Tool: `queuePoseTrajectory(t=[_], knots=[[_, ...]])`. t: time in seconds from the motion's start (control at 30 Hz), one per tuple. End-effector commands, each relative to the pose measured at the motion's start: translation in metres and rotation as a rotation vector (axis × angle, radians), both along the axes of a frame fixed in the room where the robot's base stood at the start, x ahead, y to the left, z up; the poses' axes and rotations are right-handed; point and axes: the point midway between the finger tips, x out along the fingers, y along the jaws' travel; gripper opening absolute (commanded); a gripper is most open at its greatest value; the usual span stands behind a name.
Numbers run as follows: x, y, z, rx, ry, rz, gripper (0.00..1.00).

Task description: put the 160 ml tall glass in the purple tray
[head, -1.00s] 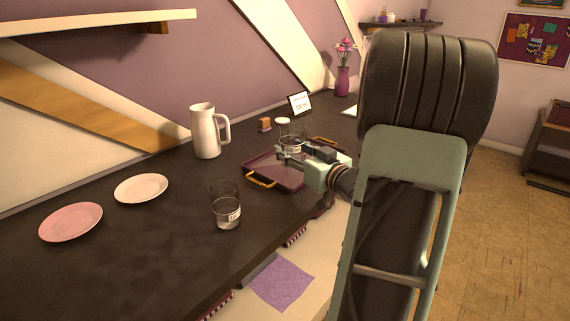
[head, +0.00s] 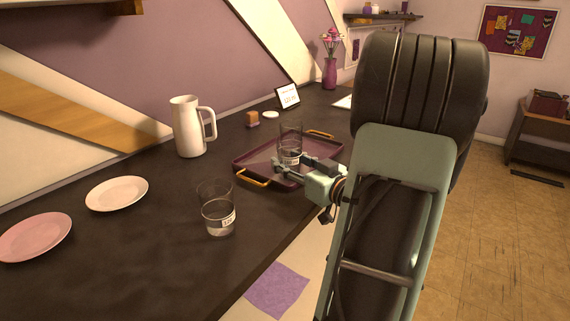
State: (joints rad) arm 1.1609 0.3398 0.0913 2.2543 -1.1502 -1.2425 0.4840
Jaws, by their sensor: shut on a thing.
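A tall clear glass (head: 291,134) with a pale label low on its side stands upright over the middle of the purple tray (head: 258,161). My gripper (head: 281,165) is at its lower part, shut on it. I cannot tell whether the glass's base touches the tray floor. The tray lies on the dark counter and has orange handles at its two ends. A second clear glass (head: 217,212), with a white label low down, stands on the counter left of and nearer than the tray. The writing on both glasses is too small to read.
A white jug (head: 188,128) stands behind the tray to the left. A white plate (head: 117,193) and a pink plate (head: 36,237) lie at the left. A small sign (head: 288,97), an orange block (head: 252,118) and a vase (head: 330,72) stand farther back.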

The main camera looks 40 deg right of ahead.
Motion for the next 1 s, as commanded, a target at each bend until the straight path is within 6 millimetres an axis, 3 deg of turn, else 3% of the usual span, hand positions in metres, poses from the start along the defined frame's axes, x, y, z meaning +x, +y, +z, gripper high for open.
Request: queuePoseTrajectory(t=[0.27,0.3,0.43,0.8,1.0], knots=[[0.001,0.0,-0.003,-0.001,-0.001,0.0,0.12],[0.0,0.0,-0.003,0.0,0.0,0.0,0.46],[0.0,0.0,-0.003,0.0,0.0,0.0,0.6],[0.0,0.0,0.003,-0.002,-0.001,0.0,0.61],[-0.033,0.0,0.005,-0.001,0.0,-0.004,0.61]])
